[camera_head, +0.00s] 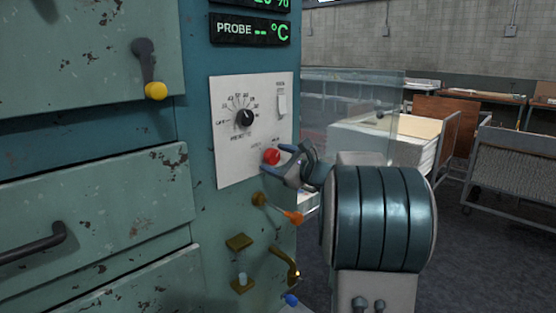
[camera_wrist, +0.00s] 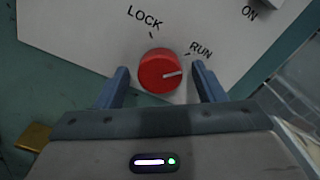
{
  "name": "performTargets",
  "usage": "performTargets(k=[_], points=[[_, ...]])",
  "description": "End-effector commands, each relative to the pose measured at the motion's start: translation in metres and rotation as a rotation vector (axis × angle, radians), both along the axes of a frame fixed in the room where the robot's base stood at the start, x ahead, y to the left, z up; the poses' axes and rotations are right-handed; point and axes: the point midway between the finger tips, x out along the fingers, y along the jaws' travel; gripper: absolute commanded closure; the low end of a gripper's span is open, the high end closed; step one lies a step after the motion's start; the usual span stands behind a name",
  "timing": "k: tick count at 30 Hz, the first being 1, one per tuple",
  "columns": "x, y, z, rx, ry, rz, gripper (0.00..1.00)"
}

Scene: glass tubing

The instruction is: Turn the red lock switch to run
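The red lock switch (camera_wrist: 158,72) is a round knob on a white panel, with LOCK (camera_wrist: 145,17) and RUN (camera_wrist: 201,49) printed above it in the wrist view. Its white pointer line aims right and slightly up, close to the RUN side and a little below the RUN tick. In the head view the red switch (camera_head: 271,157) is at the panel's lower right. My gripper (camera_wrist: 160,76) is open, its blue fingers on either side of the knob with a small visible gap at each side. It also shows in the head view (camera_head: 287,166), beside the knob.
The panel also carries a black dial (camera_head: 244,118) and a white rocker switch (camera_head: 282,105). Below are an orange-tipped lever (camera_head: 292,217) and a brass lever (camera_head: 285,264). A yellow-knobbed handle (camera_head: 155,91) juts out at left. A glass screen (camera_head: 350,105) stands behind my arm.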

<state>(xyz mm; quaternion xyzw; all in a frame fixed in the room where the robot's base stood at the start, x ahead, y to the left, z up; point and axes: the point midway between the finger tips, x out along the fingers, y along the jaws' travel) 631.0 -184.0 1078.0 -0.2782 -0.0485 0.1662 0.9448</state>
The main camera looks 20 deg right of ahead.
Motion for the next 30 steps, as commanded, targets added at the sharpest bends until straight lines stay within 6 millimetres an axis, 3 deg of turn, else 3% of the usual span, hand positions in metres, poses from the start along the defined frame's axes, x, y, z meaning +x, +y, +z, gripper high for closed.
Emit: performTargets(k=[7, 21, 30], points=[[-0.013, -0.005, 0.001, -0.001, -0.001, -0.002, 0.37], [-0.107, -0.039, 0.000, 0.000, -0.001, -0.003, 0.37], [-0.130, -0.047, 0.000, 0.000, 0.000, -0.001, 0.37]])
